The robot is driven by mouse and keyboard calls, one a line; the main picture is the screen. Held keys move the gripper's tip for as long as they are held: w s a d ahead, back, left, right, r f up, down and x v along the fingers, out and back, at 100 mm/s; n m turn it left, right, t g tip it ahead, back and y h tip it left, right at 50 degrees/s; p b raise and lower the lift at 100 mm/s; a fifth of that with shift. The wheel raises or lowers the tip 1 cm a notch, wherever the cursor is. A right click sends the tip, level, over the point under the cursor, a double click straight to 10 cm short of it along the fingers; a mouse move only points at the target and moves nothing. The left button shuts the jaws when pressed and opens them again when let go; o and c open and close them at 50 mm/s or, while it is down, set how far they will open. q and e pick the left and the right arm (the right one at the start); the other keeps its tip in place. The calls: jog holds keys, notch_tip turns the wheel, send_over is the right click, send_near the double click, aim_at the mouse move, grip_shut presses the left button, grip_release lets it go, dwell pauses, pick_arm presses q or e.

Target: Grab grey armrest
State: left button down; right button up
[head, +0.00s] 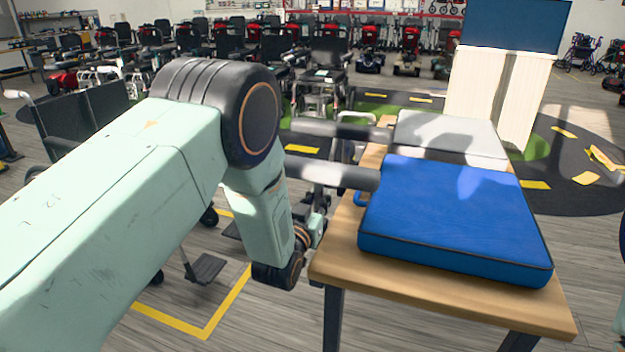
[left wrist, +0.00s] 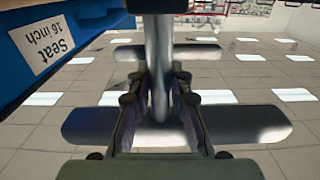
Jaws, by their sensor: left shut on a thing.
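The grey armrest (head: 335,174) shows in the head view as a dark grey padded bar at the left edge of the wooden table, with its end by the blue cushion. A second similar grey bar (head: 342,131) lies behind it. My left gripper (head: 316,230) is below the nearer bar, beside the table, partly hidden by my wrist. In the left wrist view, my left gripper (left wrist: 158,98) is shut on a grey upright tube (left wrist: 159,60) between its fingers. Dark pads (left wrist: 92,124) spread to both sides of it. My right gripper is out of view.
The blue cushion (head: 450,220) and a light grey cushion (head: 450,135) lie on the wooden table (head: 425,285). A label reading "Seat 16 inch" (left wrist: 45,44) shows on a blue surface. A dark wheelchair (head: 95,115) stands left; cream panels (head: 495,95) stand behind the table.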

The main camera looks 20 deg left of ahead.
aim_at(319, 163)
pick_arm(q)
notch_tip(319, 163, up, 9)
jog(key=p, duration=0.3)
jog(key=shift+r, duration=0.5)
